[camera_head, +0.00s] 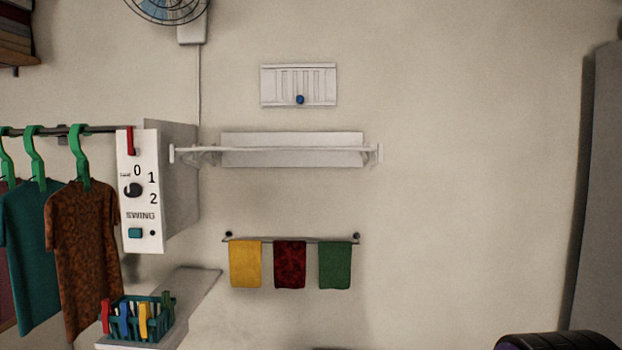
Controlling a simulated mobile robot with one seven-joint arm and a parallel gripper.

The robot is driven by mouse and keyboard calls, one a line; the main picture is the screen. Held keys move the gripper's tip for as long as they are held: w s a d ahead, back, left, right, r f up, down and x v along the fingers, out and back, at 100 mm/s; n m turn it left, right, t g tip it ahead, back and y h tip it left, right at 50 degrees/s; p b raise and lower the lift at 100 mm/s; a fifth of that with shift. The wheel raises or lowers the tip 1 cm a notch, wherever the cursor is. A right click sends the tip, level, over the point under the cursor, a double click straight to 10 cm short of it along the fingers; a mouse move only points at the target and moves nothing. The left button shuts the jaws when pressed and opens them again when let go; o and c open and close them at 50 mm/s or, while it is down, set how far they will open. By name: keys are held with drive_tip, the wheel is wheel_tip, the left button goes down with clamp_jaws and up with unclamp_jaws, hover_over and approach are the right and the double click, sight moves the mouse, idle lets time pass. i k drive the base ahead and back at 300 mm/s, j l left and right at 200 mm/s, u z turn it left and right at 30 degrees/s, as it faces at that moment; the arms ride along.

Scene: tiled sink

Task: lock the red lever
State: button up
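The red lever (130,141) is a short, narrow bar at the top left of the front of a white control box (141,220). It stands upright, at the end of the dark clothes rail. The box front also has a black knob (133,190) with the marks 0, 1 and 2, the word SWING, and a teal button (135,233). My gripper does not show in this view.
Shirts on green hangers (80,160) hang close left of the box. A basket of coloured pegs (140,318) stands on a ledge below. A white wall rack (290,150) and a towel rail with three cloths (290,264) are to the right. The wall further right is bare.

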sight(132, 152)
drive_tip(key=u, duration=1.4)
drive_tip(key=i+j+u, duration=0.2)
drive_tip(key=i, duration=0.3)
drive_tip(key=i+u, duration=0.15)
drive_tip(key=i, duration=0.4)
drive_tip(key=k+l+u, duration=0.2)
drive_tip(key=i+j+z, duration=0.2)
